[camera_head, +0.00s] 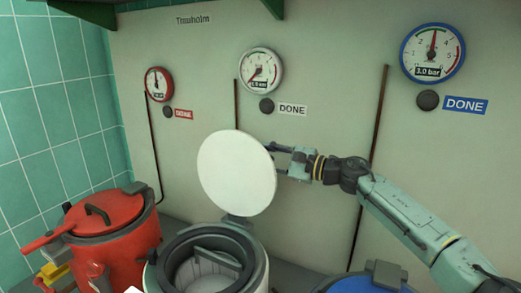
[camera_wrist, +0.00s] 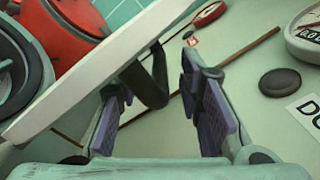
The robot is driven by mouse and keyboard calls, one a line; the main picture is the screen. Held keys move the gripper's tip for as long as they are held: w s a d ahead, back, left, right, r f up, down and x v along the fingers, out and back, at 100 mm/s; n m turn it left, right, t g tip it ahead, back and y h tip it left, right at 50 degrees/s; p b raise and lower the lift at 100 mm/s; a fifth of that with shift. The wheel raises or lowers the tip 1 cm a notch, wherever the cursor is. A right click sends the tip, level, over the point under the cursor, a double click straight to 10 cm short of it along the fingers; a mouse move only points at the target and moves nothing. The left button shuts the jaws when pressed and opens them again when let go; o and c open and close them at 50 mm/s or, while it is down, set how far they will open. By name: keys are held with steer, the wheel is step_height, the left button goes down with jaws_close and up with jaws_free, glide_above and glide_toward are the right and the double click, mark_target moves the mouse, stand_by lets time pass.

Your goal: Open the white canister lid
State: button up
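The white canister (camera_head: 175,275) stands at the bottom centre of the head view, with its dark-rimmed mouth uncovered. Its round white lid (camera_head: 237,172) is swung up, nearly upright, above the back of the rim. In the wrist view the lid (camera_wrist: 95,70) is a slanted slab at upper left, with a dark handle (camera_wrist: 152,85) on its back side. My gripper (camera_head: 277,158) is behind the lid's right edge. In the wrist view its fingers (camera_wrist: 155,85) are apart, with the handle in the gap between them. I cannot tell whether a finger touches it.
A red canister (camera_head: 115,225) with a closed lid stands at left, and a blue one (camera_head: 350,284) at lower right. Gauges, including a blue one (camera_head: 432,53), and dark pipes are on the back wall. The wall is close behind my gripper.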

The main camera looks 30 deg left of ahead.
steer(key=shift+a, duration=0.55)
jaws_close()
stand_by(0.5)
